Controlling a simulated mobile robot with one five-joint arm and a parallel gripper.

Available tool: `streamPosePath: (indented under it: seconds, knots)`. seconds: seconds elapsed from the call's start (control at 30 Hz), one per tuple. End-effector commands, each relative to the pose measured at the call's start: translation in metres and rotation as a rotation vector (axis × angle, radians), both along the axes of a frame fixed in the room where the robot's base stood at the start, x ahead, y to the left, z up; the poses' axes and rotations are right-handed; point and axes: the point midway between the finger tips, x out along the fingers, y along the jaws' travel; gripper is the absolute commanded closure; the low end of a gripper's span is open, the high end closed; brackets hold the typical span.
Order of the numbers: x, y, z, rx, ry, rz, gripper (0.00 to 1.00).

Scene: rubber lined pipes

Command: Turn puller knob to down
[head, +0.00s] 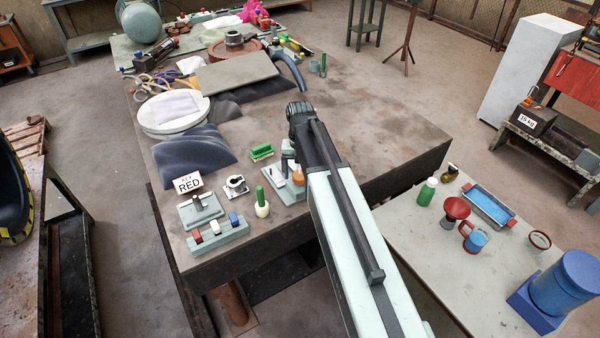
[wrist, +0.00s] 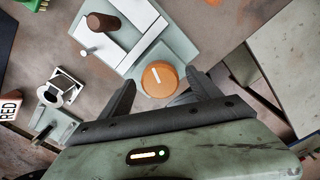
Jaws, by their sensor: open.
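The knob, a round orange dial with a white pointer line (wrist: 163,82), sits at the near corner of a pale grey-green plate (wrist: 180,45). In the wrist view its line points up and slightly left. The plate also carries a brown round peg (wrist: 101,22) and a small light pin. In the head view the orange knob (head: 298,178) shows partly beside my arm. My gripper (wrist: 159,77) is open, with one dark finger on each side of the knob. I cannot tell whether either finger touches it. In the head view my arm hides much of this spot.
On the workbench (head: 350,125), left of the plate, stand a green-handled piece (head: 262,205), a silver clamp (head: 236,185), a RED sign (head: 187,183) and a coloured switch block (head: 218,236). A lower table at right holds a blue tray (head: 488,205).

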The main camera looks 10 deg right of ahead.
Motion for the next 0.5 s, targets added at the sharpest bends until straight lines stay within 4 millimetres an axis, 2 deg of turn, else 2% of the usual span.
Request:
streamPosePath:
  seconds: [0.4, 0.5]
  knots:
    - [0.000, 0.000, 0.070, 0.000, 0.000, 0.000, 0.28]
    - [0.000, 0.000, 0.078, 0.000, 0.000, 0.001, 0.28]
